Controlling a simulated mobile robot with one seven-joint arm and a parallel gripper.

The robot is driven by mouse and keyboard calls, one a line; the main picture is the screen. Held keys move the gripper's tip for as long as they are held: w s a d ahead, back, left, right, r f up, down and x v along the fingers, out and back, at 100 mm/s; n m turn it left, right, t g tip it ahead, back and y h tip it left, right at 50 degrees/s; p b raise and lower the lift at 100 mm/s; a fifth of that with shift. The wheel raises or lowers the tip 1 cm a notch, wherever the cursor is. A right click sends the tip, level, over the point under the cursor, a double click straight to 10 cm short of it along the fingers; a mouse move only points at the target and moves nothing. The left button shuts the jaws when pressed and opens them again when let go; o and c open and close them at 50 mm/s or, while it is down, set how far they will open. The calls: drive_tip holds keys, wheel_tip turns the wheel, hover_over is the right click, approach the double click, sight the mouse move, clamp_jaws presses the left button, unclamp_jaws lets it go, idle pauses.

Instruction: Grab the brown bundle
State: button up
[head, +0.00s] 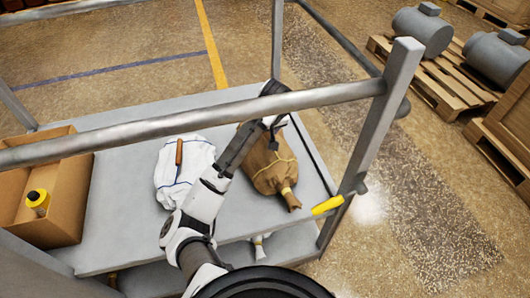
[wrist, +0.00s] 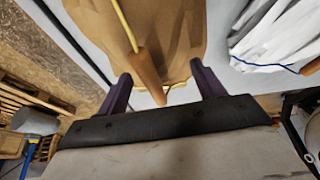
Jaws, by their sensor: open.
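The brown bundle (head: 268,172) lies on the grey top shelf of the cart, tied with yellow cord, its neck pointing toward the front right. My arm reaches across the shelf, and its end covers part of the bundle's far side. In the wrist view the brown bundle (wrist: 183,35) fills the top middle, beyond my gripper (wrist: 160,85). The two purple fingers are apart, near the bundle's edge. A tan tapered piece (wrist: 148,75) with yellow cord shows between them. I cannot tell whether the fingers touch the bundle.
A white cloth bundle (head: 183,180) with a brown handle lies left of the brown one. A grey rail (head: 300,100) and a post (head: 368,140) frame the cart. Pallets with grey motors (head: 424,32) stand at the right.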

drive_tip(key=shift+x, duration=1.1)
drive_tip(key=c, duration=1.4)
drive_tip(key=shift+s+d, duration=0.1)
clamp_jaws()
